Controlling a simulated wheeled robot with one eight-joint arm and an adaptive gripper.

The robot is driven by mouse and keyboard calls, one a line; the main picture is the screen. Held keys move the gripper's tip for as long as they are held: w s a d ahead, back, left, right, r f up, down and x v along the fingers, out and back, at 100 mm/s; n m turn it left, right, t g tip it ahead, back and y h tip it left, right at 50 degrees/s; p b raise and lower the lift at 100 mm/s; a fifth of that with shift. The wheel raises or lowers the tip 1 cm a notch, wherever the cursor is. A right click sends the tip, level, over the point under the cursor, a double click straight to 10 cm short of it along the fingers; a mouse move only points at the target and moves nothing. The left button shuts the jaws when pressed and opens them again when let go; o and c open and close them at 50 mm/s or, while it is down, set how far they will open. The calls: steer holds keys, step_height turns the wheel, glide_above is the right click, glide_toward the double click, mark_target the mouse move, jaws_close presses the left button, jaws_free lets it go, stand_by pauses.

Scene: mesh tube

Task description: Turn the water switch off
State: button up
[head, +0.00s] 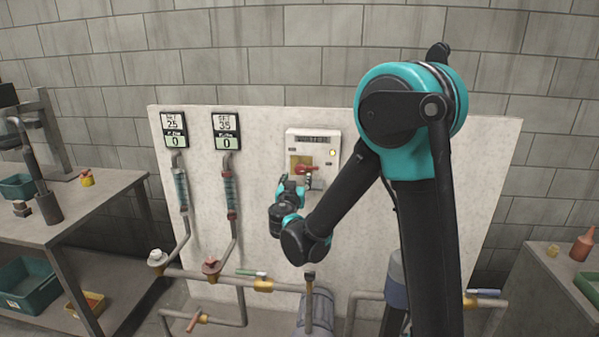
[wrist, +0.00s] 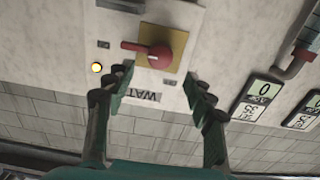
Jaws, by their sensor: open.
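The water switch is a red rotary handle on a yellow plate. In the head view the red handle (head: 306,170) lies roughly level on its white box (head: 333,140), with a lit yellow lamp (head: 333,153) at the upper right. In the wrist view, which is upside down, the red handle (wrist: 153,52) points left, and part of the word "WAT" shows below it. My gripper (wrist: 160,82) is open, its fingers spread to either side of the label, with the handle just beyond the tips. In the head view my gripper (head: 295,182) is just in front of the box, partly covering its lower part.
Two gauges (head: 174,130) (head: 226,131), both reading 0, hang on the white panel (head: 265,125) left of the box. Pipes with valves (head: 263,284) run along the panel's bottom. A bench (head: 75,215) stands at left and a table (head: 545,270) at right.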

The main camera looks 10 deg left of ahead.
mark_target(299, 170)
steer(key=w, duration=0.6)
steer(key=shift+w+d, duration=0.15)
steer(key=shift+w, duration=0.2)
steer(key=shift+c, duration=0.6)
steer(key=c, duration=1)
steer(key=shift+c, duration=0.2)
